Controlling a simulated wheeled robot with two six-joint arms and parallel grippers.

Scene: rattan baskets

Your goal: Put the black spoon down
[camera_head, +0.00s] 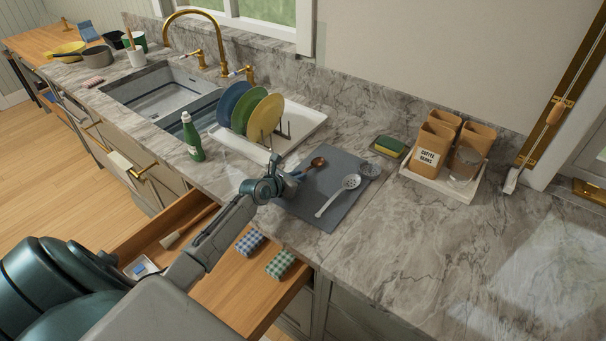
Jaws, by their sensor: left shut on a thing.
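My left gripper (292,178) is over the left edge of the dark grey mat (325,207), its fingers pointing right. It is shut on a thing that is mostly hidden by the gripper. A dark shape (274,160) shows at the gripper and may be part of the black spoon; I cannot make out its bowl. A brown spoon (317,163) lies at the mat's upper part, its handle end close to the fingers. A pale slotted spoon (349,183) lies on the mat to the right. My right gripper is not in view.
A dish rack (296,134) with colored plates and a green bottle (192,140) stand left of the mat. A sponge (389,146) and a tray (437,183) with canisters are right. An open drawer (210,285) is below. The front right counter is clear.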

